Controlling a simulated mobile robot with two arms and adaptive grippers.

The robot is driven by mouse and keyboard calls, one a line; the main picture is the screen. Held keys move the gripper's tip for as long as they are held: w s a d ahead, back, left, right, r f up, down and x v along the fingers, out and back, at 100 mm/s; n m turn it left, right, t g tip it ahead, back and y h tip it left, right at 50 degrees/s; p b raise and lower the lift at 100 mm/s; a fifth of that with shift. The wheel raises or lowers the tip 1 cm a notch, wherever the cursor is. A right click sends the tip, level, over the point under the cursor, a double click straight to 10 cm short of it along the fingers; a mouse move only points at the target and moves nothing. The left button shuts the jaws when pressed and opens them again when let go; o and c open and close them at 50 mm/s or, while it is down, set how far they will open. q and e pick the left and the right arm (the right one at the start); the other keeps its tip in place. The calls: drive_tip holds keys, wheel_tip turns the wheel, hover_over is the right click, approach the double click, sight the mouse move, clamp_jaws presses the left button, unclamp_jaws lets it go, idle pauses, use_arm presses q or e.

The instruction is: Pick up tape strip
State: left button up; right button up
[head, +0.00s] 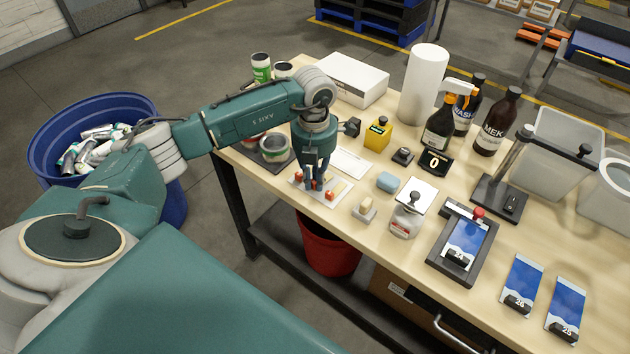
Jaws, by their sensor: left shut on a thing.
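My left gripper (315,183) reaches down from its teal arm to a small white plate (343,197) near the front edge of the workbench. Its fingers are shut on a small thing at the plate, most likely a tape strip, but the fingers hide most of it. Small red blocks (330,195) and a pale tan strip (341,188) show beside the fingertips on the plate. My right gripper is not in view.
A dark mat (255,158) with tape rolls (274,146) lies left of the plate. A red bin (330,250) is below.

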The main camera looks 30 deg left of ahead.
use_arm(q)
wheel_tip(320, 180, up, 13)
drive_tip(key=b, duration=0.4)
wheel_tip(320, 180, up, 7)
drive_tip(key=p, duration=0.1)
hover_over(315, 181)
drive_tip(key=shift+s+f, duration=0.15)
drive_tip(key=shift+s, duration=0.1)
